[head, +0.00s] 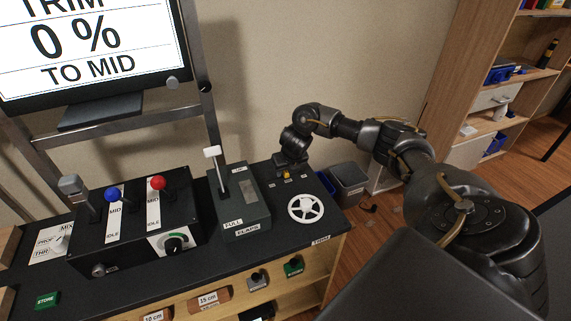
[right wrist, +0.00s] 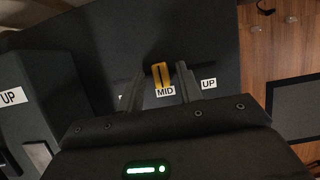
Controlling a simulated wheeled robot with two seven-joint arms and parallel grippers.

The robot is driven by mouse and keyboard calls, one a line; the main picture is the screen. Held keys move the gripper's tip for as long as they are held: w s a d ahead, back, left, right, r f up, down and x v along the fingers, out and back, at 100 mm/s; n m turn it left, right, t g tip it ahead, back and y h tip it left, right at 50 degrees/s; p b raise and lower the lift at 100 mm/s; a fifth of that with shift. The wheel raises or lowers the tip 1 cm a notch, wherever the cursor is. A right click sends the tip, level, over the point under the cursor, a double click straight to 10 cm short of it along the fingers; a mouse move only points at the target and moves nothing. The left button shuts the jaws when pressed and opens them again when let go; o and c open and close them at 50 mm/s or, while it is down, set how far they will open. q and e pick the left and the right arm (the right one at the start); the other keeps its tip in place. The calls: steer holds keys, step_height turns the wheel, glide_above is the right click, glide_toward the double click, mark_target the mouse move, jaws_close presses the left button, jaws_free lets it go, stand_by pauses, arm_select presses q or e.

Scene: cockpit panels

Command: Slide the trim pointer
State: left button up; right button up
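The trim pointer (right wrist: 160,74) is a small yellow piece with a dark line, just behind the MID label (right wrist: 165,92) in the right wrist view. In the head view the yellow pointer (head: 287,175) shows on the black console's right part, right under my right gripper (head: 291,168). In the right wrist view the two fingers of my right gripper (right wrist: 160,72) are apart, one to each side of the pointer. A gap shows on both sides; I cannot tell the height of the fingertips over it. The screen (head: 85,45) reads TRIM 0 % TO MID. My left gripper is not in view.
A white handwheel (head: 306,208) stands close in front of the pointer. The grey flaps box (head: 240,205) with its upright lever is to the left. Further left is a black box (head: 135,225) with blue and red knobs. A grey bin (head: 348,184) stands beyond the console's right edge.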

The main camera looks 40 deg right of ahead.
steer(key=p+v, duration=0.2)
steer(key=v, duration=0.8)
steer(key=shift+s+r, duration=0.2)
steer(key=shift+r, duration=0.15)
steer(key=shift+s+f, duration=0.1)
stand_by(0.3)
